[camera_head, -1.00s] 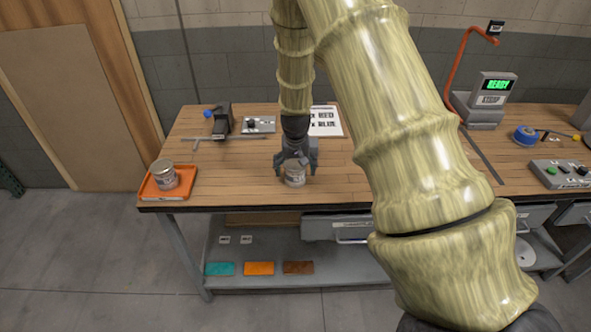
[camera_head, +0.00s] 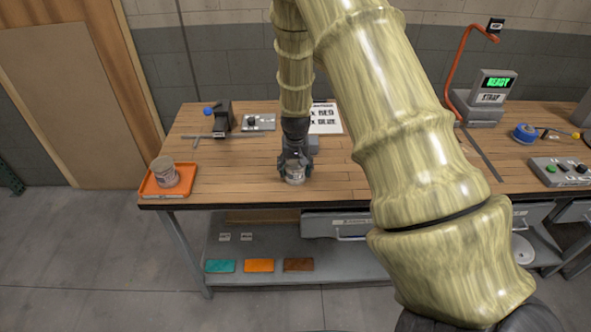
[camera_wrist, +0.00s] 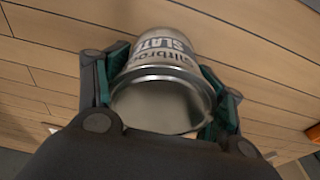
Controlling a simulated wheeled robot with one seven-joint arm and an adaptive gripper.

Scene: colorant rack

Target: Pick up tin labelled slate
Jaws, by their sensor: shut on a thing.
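A metal tin (camera_head: 295,174) with a pale label is between the fingers of my gripper (camera_head: 296,166) near the front of the wooden bench. In the wrist view the tin (camera_wrist: 163,88) shows label letters reading "SLAT", the rest cut off by the curve. Both fingers of my gripper (camera_wrist: 160,92) press on its sides. The tin's grey metal end faces the camera. I cannot tell whether the tin still touches the bench.
A second tin (camera_head: 163,170) stands in an orange tray (camera_head: 150,189) at the bench's left end. Behind my gripper are a printed sheet (camera_head: 326,118) and a small grey device (camera_head: 258,122). Bare bench (camera_head: 235,170) lies left of my gripper.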

